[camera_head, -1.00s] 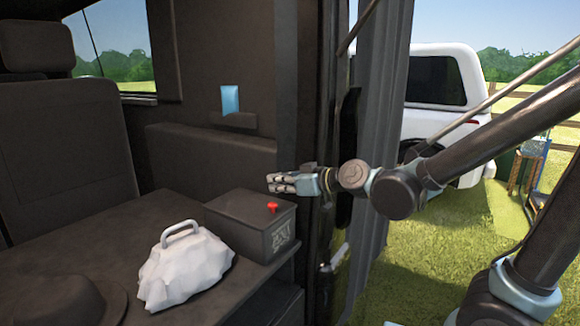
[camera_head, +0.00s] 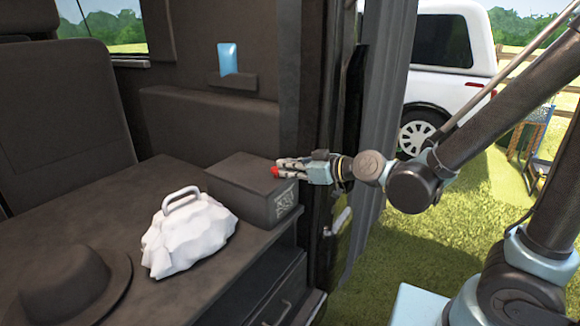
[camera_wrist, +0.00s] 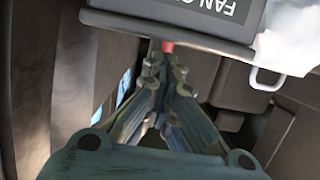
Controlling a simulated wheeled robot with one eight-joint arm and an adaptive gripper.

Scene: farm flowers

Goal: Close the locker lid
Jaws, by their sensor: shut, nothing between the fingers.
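The locker (camera_head: 250,200) is a dark box with a pale printed label on its front, at the right end of the dark counter. Its lid (camera_head: 240,172) looks flat on top in the head view, and I see no clear gap under it. A small red knob (camera_head: 275,171) is at the lid's front right. My gripper (camera_head: 279,166) is shut and empty, pointing left, with its fingertips at the knob. In the wrist view the fingertips (camera_wrist: 164,60) lie just below the red knob (camera_wrist: 168,46), by the box edge (camera_wrist: 200,38). I cannot tell whether they touch.
A white lumpy sack (camera_head: 188,238) with a handle stands left of the box. A dark hat (camera_head: 75,288) lies at the front left. A door post (camera_head: 310,100) stands close behind my gripper. Grass and a white vehicle (camera_head: 440,75) are outside.

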